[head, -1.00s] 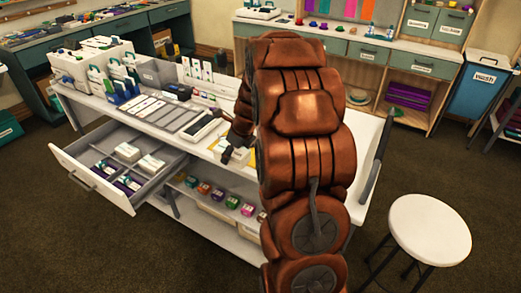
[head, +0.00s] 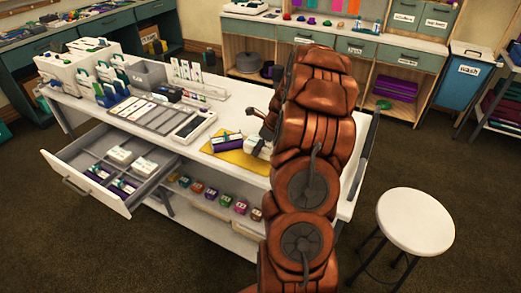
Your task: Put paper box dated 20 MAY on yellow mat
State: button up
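The yellow mat (head: 234,157) lies on the white table's right part. A purple-and-white paper box (head: 227,142) lies on the mat's back edge area. A white paper box (head: 254,145) stands at the mat's right side, partly hidden by my arm. The date print on both is too small to read. My gripper (head: 264,118) is just above and behind the white box, with a dark finger spread to the left. It looks open and empty, though my arm hides part of it.
An open drawer (head: 69,189) at the left of the table holds purple and white boxes in compartments. A grey device (head: 194,127), flat cards and upright holders occupy the tabletop left of the mat. A white stool (head: 415,220) stands at right.

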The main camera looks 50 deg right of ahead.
jog(key=shift+f+p, duration=0.4)
jog(key=shift+f, duration=0.8)
jog(key=shift+f, duration=0.1)
jog(key=o, duration=0.7)
